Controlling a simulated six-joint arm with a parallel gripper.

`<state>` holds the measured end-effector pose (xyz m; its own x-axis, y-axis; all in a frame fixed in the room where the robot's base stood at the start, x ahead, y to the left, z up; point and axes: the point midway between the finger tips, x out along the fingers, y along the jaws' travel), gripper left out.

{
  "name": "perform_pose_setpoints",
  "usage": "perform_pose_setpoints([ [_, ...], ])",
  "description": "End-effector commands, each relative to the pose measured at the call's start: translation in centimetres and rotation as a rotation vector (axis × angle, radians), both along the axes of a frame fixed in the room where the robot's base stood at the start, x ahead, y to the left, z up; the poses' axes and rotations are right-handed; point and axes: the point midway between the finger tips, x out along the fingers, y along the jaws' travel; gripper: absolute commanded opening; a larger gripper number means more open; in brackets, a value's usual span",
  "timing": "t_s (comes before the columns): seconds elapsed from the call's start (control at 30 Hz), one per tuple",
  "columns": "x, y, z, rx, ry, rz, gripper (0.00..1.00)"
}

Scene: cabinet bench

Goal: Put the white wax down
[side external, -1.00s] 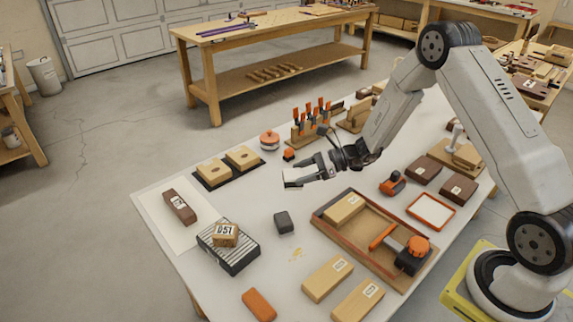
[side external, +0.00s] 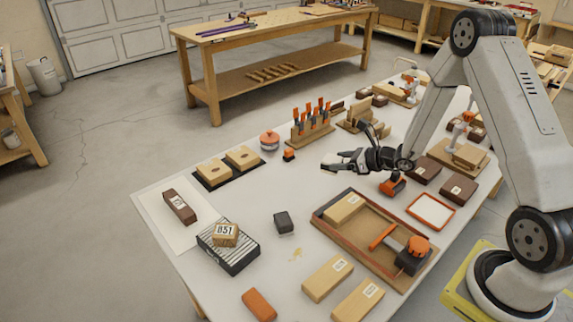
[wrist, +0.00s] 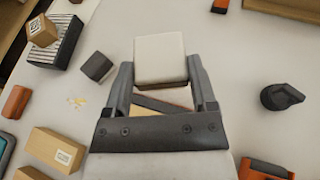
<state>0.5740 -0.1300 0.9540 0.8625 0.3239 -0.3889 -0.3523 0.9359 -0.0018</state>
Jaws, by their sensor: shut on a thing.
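The white wax (wrist: 159,58) is a pale block with a brown lower edge in the wrist view. My gripper (wrist: 161,78) is shut on it, with one finger on each side. In the side external view my gripper (side external: 333,166) is over the middle of the white bench, to the right of the orange-topped round tin. The wax is too small there to make out clearly. The wax appears held above the bench top, but its exact height is hard to tell.
A brown wooden tray (side external: 327,226) holds a wood block and an orange tool. A dark grey block (side external: 284,222) and a striped box (side external: 229,248) lie to the left. An orange-rimmed white tray (side external: 431,210) is at right. Bare bench lies below my gripper.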

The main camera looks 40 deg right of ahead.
Motion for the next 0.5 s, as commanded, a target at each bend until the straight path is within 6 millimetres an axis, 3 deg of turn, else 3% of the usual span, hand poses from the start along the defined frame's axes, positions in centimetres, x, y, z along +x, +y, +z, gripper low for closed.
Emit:
perform_pose_setpoints([
  [0.5,5.8,-1.2,-2.7,0.0,-0.001,0.004,0.12],
])
